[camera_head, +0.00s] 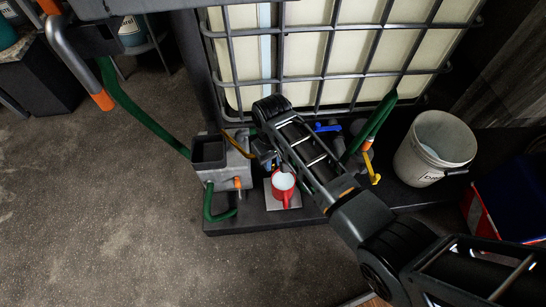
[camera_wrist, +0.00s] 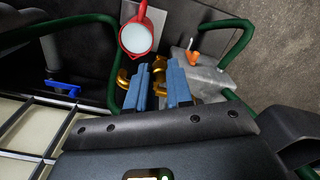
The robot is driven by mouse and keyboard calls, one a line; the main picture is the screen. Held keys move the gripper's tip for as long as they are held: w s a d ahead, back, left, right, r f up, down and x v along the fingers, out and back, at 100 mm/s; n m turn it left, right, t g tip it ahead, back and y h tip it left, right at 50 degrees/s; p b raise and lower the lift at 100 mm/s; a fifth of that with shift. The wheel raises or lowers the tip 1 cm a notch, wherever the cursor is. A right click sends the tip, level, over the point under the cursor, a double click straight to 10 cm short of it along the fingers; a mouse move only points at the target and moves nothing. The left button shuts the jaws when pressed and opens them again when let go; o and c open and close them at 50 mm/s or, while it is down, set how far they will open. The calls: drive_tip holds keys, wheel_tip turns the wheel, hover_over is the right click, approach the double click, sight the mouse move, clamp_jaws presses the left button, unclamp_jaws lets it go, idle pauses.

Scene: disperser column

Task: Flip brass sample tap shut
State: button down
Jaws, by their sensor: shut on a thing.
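The brass sample tap (camera_wrist: 124,78) shows in the wrist view beside and between my fingers, and part of it is hidden behind them. My gripper (camera_wrist: 160,67) has its two blue fingers close together, with a piece of the brass between them. In the head view my gripper (camera_head: 264,156) is down by the grey box, with my arm covering much of it. A brass pipe (camera_head: 237,147) runs there from the box. A red mug (camera_head: 283,188) with white inside stands on a pale plate below; it also shows in the wrist view (camera_wrist: 137,37).
The grey box (camera_head: 222,179) has an orange handle and green hoses. A caged white tank (camera_head: 335,50) stands behind. A blue valve handle (camera_head: 326,128) and a yellow one are near my arm. A white bucket (camera_head: 432,150) stands right. The floor at left is clear.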

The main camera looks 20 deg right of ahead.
drive_tip(key=c, duration=1)
unclamp_jaws()
wheel_tip(320, 180, up, 8)
drive_tip(key=shift+f+p, duration=0.1)
drive_tip(key=shift+p, duration=1)
